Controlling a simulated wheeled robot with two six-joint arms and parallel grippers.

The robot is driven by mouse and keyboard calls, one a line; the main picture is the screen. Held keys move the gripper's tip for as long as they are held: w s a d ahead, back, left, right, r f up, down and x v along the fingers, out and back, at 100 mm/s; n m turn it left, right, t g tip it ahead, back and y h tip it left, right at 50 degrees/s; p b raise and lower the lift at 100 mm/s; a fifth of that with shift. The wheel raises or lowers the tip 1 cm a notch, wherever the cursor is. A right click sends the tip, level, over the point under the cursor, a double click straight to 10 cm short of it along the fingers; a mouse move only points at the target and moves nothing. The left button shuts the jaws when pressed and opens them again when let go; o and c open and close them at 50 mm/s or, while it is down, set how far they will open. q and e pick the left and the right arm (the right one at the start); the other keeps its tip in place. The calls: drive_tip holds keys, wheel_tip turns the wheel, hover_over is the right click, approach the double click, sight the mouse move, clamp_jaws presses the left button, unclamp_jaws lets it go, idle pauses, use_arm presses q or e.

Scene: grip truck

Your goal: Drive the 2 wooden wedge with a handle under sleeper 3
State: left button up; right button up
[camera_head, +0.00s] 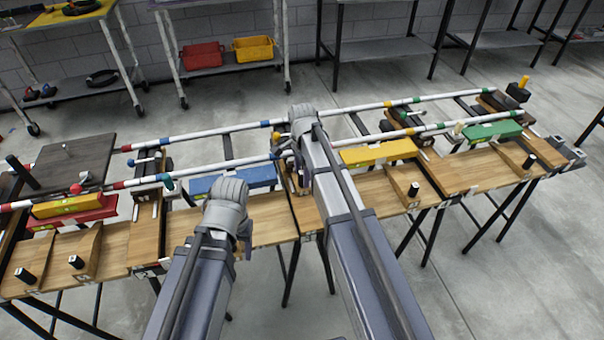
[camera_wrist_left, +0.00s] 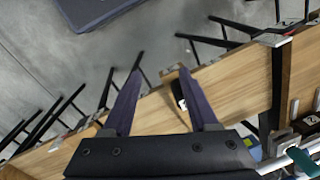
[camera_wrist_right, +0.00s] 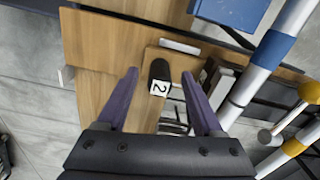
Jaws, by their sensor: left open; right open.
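In the right wrist view a wooden wedge (camera_wrist_right: 153,59) lies on a wooden board beside a dark sleeper end. Its upright black handle (camera_wrist_right: 159,72) carries a white label "2". My right gripper (camera_wrist_right: 160,78) is open, with the handle between its fingers, apparently untouched. The head view hides this wedge behind my right wrist (camera_head: 303,118). My left gripper (camera_wrist_left: 158,84) is open over a board's edge, with a black handle (camera_wrist_left: 178,92) near its right finger. In the head view my left wrist (camera_head: 228,203) hides its fingers. I cannot read which sleeper is number 3.
Striped rails (camera_head: 225,129) run above the wooden boards. Other black-handled wedges lie at the left (camera_head: 89,252) and right (camera_head: 402,184). Blue (camera_head: 247,178), yellow (camera_head: 380,152) and green (camera_head: 497,131) blocks sit along the back. Shelves with crates stand behind.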

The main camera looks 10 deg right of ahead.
wheel_tip(320, 180, up, 8)
drive_tip(key=p, duration=0.7)
drive_tip(key=shift+p, duration=0.4)
wheel_tip(320, 180, up, 4)
drive_tip(key=p, duration=0.4)
drive_tip(key=shift+f, duration=0.1)
